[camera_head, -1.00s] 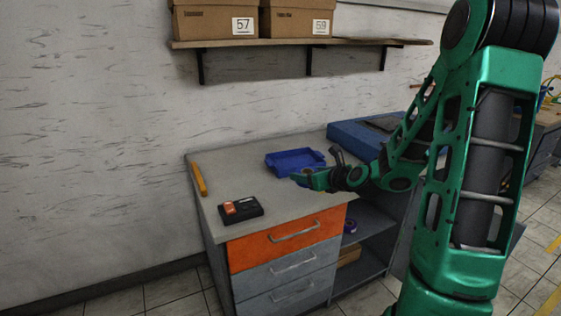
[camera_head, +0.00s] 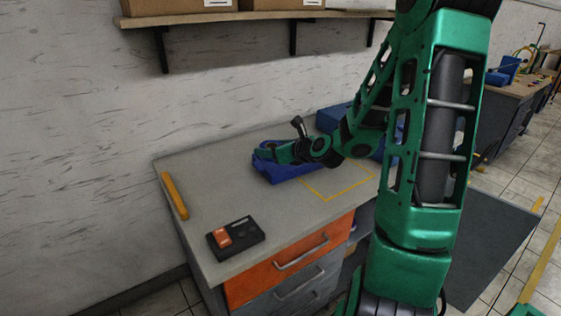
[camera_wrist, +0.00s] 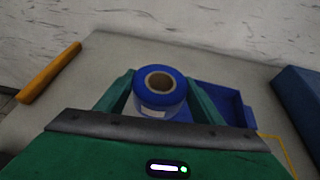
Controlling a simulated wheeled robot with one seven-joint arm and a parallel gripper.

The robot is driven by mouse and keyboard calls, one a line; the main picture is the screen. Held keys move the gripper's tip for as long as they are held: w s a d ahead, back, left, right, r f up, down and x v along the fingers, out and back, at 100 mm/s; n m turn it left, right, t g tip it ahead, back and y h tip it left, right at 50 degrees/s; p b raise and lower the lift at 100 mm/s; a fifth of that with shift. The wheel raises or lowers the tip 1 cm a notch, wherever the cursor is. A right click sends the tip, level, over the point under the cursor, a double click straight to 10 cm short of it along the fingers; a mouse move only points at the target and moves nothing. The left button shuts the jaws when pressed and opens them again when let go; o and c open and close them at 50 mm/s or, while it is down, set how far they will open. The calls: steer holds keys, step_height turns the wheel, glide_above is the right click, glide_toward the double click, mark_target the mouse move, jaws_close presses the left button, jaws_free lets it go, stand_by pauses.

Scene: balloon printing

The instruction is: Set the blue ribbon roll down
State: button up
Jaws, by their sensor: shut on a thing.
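The blue ribbon roll (camera_wrist: 154,99), with a brown core, stands upright between the fingers of my gripper (camera_wrist: 160,92) in the wrist view. The fingers are shut on its two sides. The blue tray (camera_wrist: 228,102) shows just behind and to the right of the roll. In the head view my gripper (camera_head: 268,153) is at the blue tray (camera_head: 290,175) on the grey worktop (camera_head: 225,205) and covers part of it. I cannot tell how high the roll is above the worktop.
An orange bar (camera_head: 174,194) lies at the worktop's left edge, with a black box with an orange switch (camera_head: 236,238) in front. A yellow outline (camera_head: 335,198) marks bare worktop right of the tray. A larger blue case (camera_wrist: 300,107) stands further right.

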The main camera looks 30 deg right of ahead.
steer(key=w+d+f, duration=0.2)
steer(key=d, duration=0.1)
steer(key=w+d+f, duration=0.2)
steer(key=w+d, duration=0.1)
steer(key=w+d+f, duration=0.2)
steer(key=f, duration=0.1)
steer(key=shift+w+d, duration=0.2)
steer(key=shift+d, duration=0.2)
steer(key=shift+f, duration=1.95)
steer(key=shift+f, duration=0.1)
steer(key=o, duration=1.1)
steer(key=shift+c, duration=0.2)
steer(key=v, duration=1.2)
